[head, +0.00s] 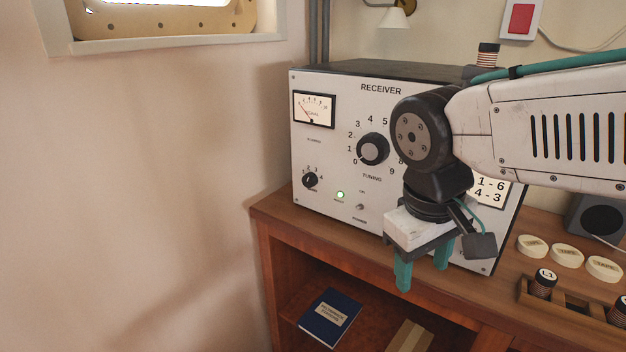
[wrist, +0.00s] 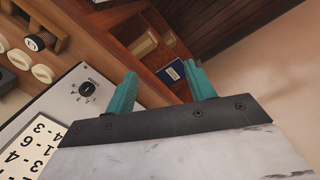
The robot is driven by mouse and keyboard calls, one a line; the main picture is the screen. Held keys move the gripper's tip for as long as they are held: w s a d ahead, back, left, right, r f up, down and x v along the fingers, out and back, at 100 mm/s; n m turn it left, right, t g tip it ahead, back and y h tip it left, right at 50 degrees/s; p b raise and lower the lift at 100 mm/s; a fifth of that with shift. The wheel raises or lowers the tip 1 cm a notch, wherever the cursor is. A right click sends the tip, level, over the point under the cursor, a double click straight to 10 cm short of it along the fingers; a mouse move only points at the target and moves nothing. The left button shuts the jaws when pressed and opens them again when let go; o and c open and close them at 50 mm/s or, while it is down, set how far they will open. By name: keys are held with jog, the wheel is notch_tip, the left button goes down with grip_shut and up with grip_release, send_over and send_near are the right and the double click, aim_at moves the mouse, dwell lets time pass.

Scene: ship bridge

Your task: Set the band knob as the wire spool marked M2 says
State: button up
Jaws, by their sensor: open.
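The receiver (head: 335,100) stands on a wooden desk. A small black knob (head: 309,181) with several numbers around it is at its lower left. Another small black knob (wrist: 87,89) with numbers shows near the panel edge in the wrist view; its label is too small to read. I cannot tell which is the band knob. Wire spools are one on top of the receiver (head: 488,55), one marked L1 (head: 543,284) in a wooden rack, and one cut off at the right edge (head: 620,312). No M2 mark is readable. My gripper (head: 422,271) is open and empty, in front of the receiver's lower right.
A number card (head: 491,191) on the receiver is partly hidden by my arm. Several tape rolls (head: 567,256) and a speaker (head: 600,217) are on the desk. A blue book (head: 329,316) lies on the shelf below. Left of the desk is bare wall.

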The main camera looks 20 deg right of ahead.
jog(key=w+d+n+g+h, duration=0.1)
jog(key=w+d+n+h, duration=0.3)
jog(key=w, duration=0.3)
jog(key=n+t+h, duration=0.8)
jog(key=n+t, duration=0.4)
send_near(307, 182)
jog(key=x, duration=0.8)
jog(key=shift+d, duration=0.1)
jog(key=c, duration=1)
